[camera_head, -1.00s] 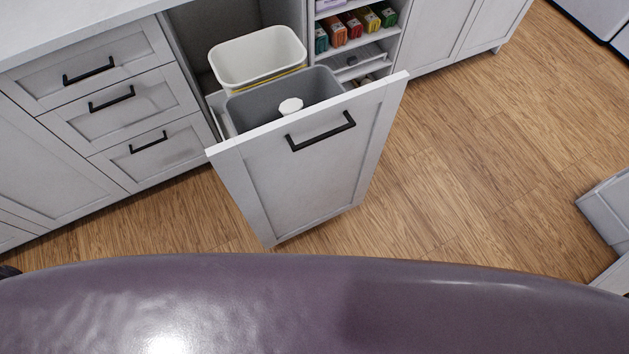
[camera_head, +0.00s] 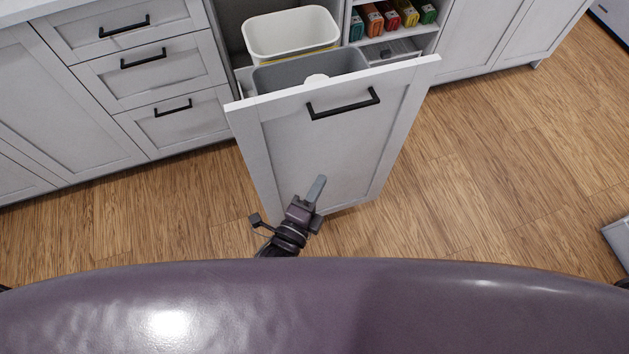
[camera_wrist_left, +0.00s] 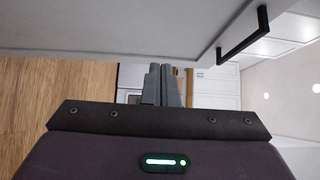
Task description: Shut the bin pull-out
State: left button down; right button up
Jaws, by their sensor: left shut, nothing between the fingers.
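The bin pull-out (camera_head: 322,150) stands open, with its white panel front and black bar handle (camera_head: 343,104) facing me. Behind the front are a white bin (camera_head: 290,32) and a grey bin (camera_head: 308,71) with a small white object in it. My left gripper (camera_head: 317,187) is shut and empty, in front of the lower part of the panel in the head view; whether it touches cannot be told. In the left wrist view the shut fingers (camera_wrist_left: 162,85) show below the panel (camera_wrist_left: 110,28), and the handle (camera_wrist_left: 243,36) is at upper right. My right gripper is not in view.
Drawers with black handles (camera_head: 142,57) are left of the pull-out. Shelves with colored boxes (camera_head: 393,17) and a white cabinet are to its right. The wood floor (camera_head: 500,160) is clear at right, with a grey object (camera_head: 617,240) at the far right edge.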

aim_at(333, 134)
pick_arm(q)
jog(key=shift+w+d, duration=0.35)
jog(key=shift+w, duration=1.35)
jog(key=shift+w+d, duration=0.35)
jog(key=shift+w, duration=1.4)
jog(key=shift+w+d, duration=0.35)
jog(key=shift+w, duration=1.35)
jog(key=shift+a, duration=0.1)
